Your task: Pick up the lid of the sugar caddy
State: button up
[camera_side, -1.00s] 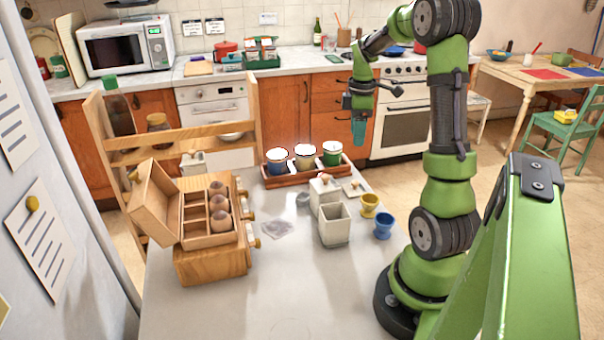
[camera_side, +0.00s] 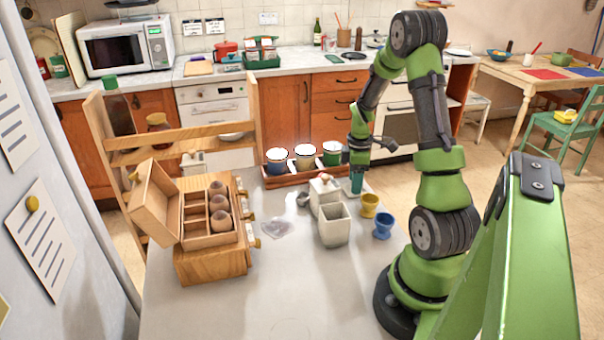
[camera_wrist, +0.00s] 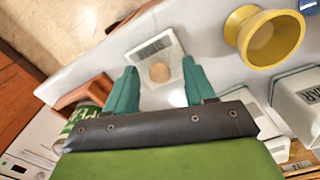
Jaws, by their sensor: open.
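A square white lid (camera_wrist: 152,48) with a round wooden knob (camera_wrist: 160,72) and dark lettering lies on the grey table. My gripper (camera_wrist: 162,82) is open above it, its teal fingers on either side of the knob in the wrist view. In the side view my gripper (camera_side: 356,186) points down and hides most of the lid. An open white caddy (camera_side: 333,228) without a lid stands in front of it. Its label, partly cut off, ends in "AR" in the wrist view (camera_wrist: 302,97). A second white caddy (camera_side: 325,190) wears a lid with a wooden knob.
A yellow egg cup (camera_side: 370,205) and a blue one (camera_side: 383,226) stand right of the caddies. A wooden egg box (camera_side: 210,215) stands at the left. The table's front middle is clear.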

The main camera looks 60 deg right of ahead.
jog(key=shift+f, duration=0.2)
grip_shut()
jog(key=shift+r, duration=0.15)
